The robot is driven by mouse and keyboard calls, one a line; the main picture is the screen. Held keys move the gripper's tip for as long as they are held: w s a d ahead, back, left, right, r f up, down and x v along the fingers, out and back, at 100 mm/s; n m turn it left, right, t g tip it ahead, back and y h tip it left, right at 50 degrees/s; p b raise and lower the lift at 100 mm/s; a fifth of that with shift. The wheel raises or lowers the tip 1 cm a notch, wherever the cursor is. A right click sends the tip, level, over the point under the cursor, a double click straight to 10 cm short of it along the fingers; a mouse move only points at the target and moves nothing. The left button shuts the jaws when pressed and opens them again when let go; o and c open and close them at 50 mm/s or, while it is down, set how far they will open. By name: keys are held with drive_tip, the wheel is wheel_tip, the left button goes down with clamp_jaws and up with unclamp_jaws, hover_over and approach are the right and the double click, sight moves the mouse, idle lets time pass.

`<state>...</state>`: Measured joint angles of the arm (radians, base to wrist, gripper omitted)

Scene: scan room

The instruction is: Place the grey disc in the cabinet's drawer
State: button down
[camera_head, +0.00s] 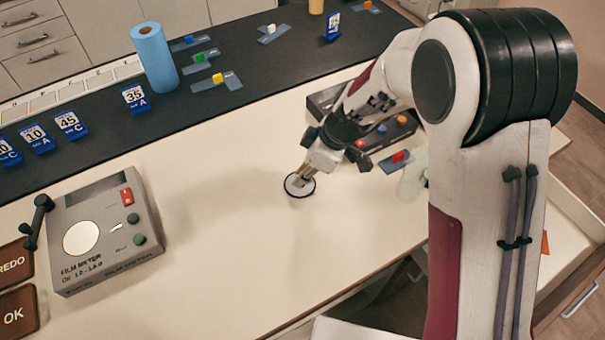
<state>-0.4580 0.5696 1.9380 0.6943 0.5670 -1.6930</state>
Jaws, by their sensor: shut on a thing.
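A round pale grey disc with a dark rim (294,190) is at the middle of the light worktop. My gripper (302,179) points down at it, and its fingers are shut on the disc. I cannot tell whether the disc still touches the worktop. An open drawer (572,215) shows at the right, behind my arm, with a pale inside and a small orange thing in it. My arm hides part of the drawer and of the cabinet.
A grey film meter box (105,235) with a crank stands at the left, near brown OK and REDO plates (15,312). A blue roll (154,58) and number tags (136,98) stand on the dark back strip. A dark tray (385,133) lies behind my gripper. The front middle worktop is clear.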

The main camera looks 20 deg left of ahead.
drive_tip(key=shift+f, duration=0.35)
drive_tip(key=c, duration=2)
unclamp_jaws()
drive_tip(key=shift+r, duration=0.1)
drive_tip(key=shift+v, duration=6.05)
drive_tip(key=shift+d, duration=0.1)
